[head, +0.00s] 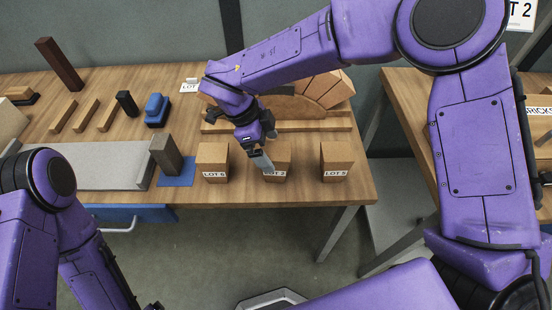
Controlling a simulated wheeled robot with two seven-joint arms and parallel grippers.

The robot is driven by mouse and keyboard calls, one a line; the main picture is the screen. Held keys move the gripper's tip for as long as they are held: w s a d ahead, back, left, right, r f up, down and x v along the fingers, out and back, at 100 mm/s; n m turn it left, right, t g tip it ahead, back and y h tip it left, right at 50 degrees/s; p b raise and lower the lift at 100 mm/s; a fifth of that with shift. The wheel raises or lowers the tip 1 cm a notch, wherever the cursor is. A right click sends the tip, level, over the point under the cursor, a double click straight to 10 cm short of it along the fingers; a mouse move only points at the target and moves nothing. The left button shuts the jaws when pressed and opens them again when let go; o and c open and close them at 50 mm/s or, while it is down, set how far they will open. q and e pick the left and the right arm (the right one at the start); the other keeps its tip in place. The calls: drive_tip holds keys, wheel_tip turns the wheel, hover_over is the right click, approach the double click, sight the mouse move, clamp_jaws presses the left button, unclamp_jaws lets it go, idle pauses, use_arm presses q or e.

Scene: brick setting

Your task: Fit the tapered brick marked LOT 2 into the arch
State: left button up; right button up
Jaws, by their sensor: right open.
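The LOT 2 brick (283,160) is a tan tapered block standing near the table's front edge, between two similar labelled bricks. My right gripper (262,162) is open, pointing down at this brick. A finger hides part of the brick's upper left and label, and I cannot tell whether it touches. The arch (326,90) stands behind, with tan bricks showing on the right of a curved wooden form (290,106). My right forearm hides the arch's top and left part. My left arm is at the lower left; its gripper is out of view.
The LOT 6 brick (212,162) stands left of LOT 2 and another labelled brick (336,161) stands right. A dark upright block (166,155) is on a blue mat (178,178) beside a grey slab (95,165). Wooden strips and a blue tool (157,109) lie farther back.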

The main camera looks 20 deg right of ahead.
drive_tip(key=x, duration=0.4)
drive_tip(key=shift+w+d+f+p, duration=0.15)
drive_tip(key=shift+w+f+p, duration=0.1)
drive_tip(key=shift+f+p, duration=0.1)
drive_tip(key=shift+s+d+f, duration=0.1)
drive_tip(key=shift+s, duration=0.05)
drive_tip(key=c, duration=1.3)
drive_tip(key=shift+o, duration=0.2)
